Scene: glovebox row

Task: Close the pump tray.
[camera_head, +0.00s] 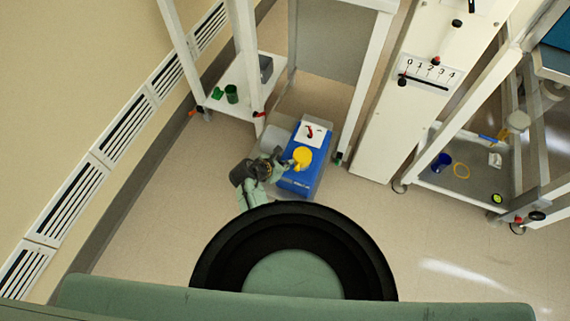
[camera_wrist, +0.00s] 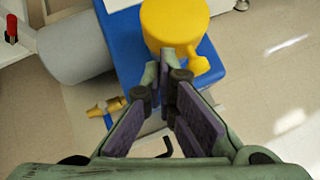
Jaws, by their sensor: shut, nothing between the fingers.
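The blue pump (camera_head: 300,182) with a yellow cap (camera_head: 302,155) stands low, between the white-framed stands. My gripper (camera_head: 281,163) is at the pump's near left side. In the wrist view my gripper (camera_wrist: 165,75) is shut and empty, its fingertips in front of the yellow cap (camera_wrist: 175,24) and blue body (camera_wrist: 127,50). Whether they touch the pump cannot be told.
A grey cylinder (camera_wrist: 75,47) and brass fitting (camera_wrist: 107,107) are on the pump's left. A white cart (camera_head: 235,100) stands behind left, a white panel numbered 0 to 4 (camera_head: 425,80) on the right. A shelf (camera_head: 465,180) holds small items farther right. Floor (camera_head: 160,210) is clear at left.

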